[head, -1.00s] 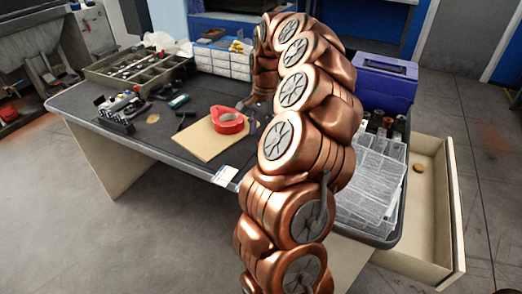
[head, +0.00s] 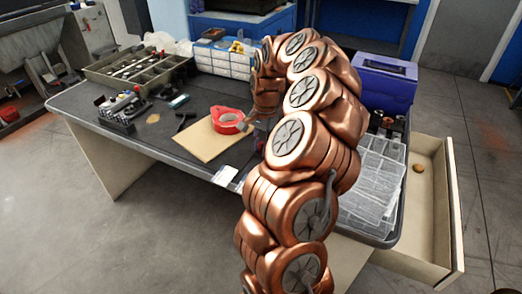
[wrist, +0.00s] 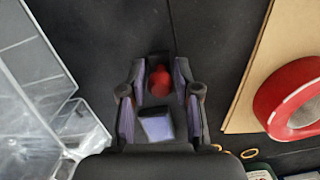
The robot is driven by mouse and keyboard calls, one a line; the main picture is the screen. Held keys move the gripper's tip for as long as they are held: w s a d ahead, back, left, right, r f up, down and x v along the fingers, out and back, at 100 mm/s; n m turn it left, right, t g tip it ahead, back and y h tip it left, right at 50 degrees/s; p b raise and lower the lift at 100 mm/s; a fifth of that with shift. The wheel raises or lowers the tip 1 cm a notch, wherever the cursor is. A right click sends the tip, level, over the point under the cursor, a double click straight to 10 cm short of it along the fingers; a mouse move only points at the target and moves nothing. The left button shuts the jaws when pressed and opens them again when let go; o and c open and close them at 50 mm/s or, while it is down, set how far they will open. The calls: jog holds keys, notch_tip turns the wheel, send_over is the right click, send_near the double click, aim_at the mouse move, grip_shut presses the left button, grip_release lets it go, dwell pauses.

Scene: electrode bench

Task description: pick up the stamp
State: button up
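In the wrist view a small object with a rounded red top (wrist: 158,80), likely the stamp, lies between the fingers of my gripper (wrist: 160,73). The fingers are spread, with purple pads on both sides and dark gaps beside the red part. A pale lavender block (wrist: 157,127) shows nearer the palm; I cannot tell whether it belongs to the stamp or to my gripper. In the head view my arm hides the stamp and most of my gripper.
A red tape roll (wrist: 291,100) lies on a tan board (wrist: 247,88) to the right in the wrist view. Clear plastic boxes (wrist: 45,95) are close on the left. In the head view an open drawer (head: 428,215) and a purple case (head: 385,85) are at the right.

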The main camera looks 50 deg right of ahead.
aim_at(261, 142)
grip_shut()
notch_tip(261, 142, up, 10)
jog(key=shift+r+b, duration=0.1)
jog(key=shift+b, duration=0.2)
dwell(0.4)
